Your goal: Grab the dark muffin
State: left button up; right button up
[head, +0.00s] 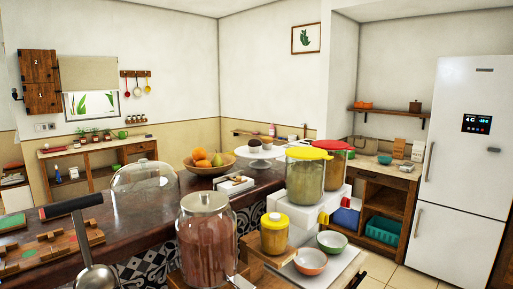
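A small dark muffin (254,145) sits on a white cake stand (262,156) on the dark counter, near the middle of the head view. A second muffin with a lighter top (267,143) is beside it on the stand. Both are far off and small in the picture. Neither of my grippers can be made out in this view. Nothing touches the dark muffin.
A fruit bowl (208,168) stands left of the stand, with a small white tray (233,185) in front. Bowls (310,261) stand near the front.

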aim_at(254, 144)
jog(key=z, duration=1.8)
jog(key=i+l+u, duration=0.1)
jog(key=i, duration=0.55)
jog(key=i+l, duration=0.1)
jog(key=i, duration=0.55)
jog(key=i+l+u, duration=0.15)
jog(key=i, duration=0.5)
jog(key=i+u, duration=0.2)
jog(key=i, duration=0.35)
jog(key=i+u, duration=0.15)
jog(key=i, duration=0.45)
jog(key=i+l+u, duration=0.2)
jog(key=i, duration=0.35)
jog(key=i+l+u, duration=0.2)
jog(key=i, duration=0.35)
jog(key=i+j+u, duration=0.25)
jog(key=i+u, duration=0.25)
jog(key=i+j+u, duration=0.15)
jog(key=i+u, duration=0.15)
jog(key=u, duration=0.15)
jog(key=i+u, duration=0.5)
jog(key=i+l+u, duration=0.25)
jog(key=u, duration=0.25)
jog(key=i+j+u, duration=0.2)
jog(key=i, duration=0.55)
jog(key=i+l+u, duration=0.2)
jog(key=i, duration=0.55)
jog(key=i+l+u, duration=0.2)
jog(key=i, duration=0.55)
jog(key=j, duration=0.1)
